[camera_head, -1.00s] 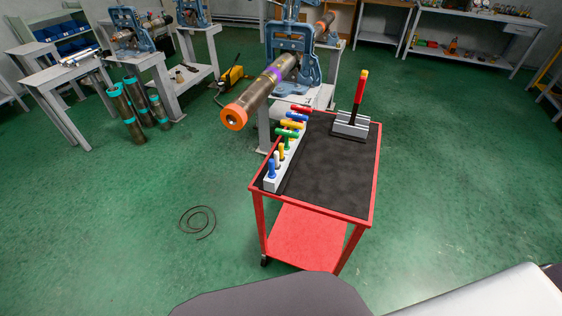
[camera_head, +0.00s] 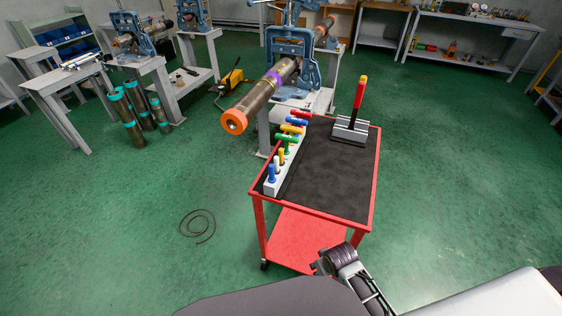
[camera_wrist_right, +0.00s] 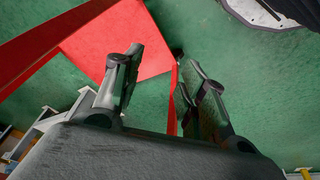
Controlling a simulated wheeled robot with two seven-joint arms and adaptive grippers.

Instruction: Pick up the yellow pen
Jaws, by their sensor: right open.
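A white rack (camera_head: 271,186) on the left edge of the red cart holds several coloured pieces in a row. A small yellow upright piece (camera_head: 281,156), which looks like the yellow pen, stands in it between blue and white ones. Another yellow piece (camera_head: 291,128) lies crosswise farther back. My right gripper (camera_head: 326,262) is low at the cart's front, well apart from the rack. In the right wrist view its fingers (camera_wrist_right: 163,60) are spread and empty, with the floor and red cart parts beyond. My left gripper is out of view.
The cart's black top (camera_head: 330,180) is mostly clear. A grey holder (camera_head: 350,131) with a red and yellow-topped tool (camera_head: 360,92) stands at its back right. A pipe (camera_head: 252,102) with an orange end juts from a blue vise (camera_head: 291,60) behind the cart.

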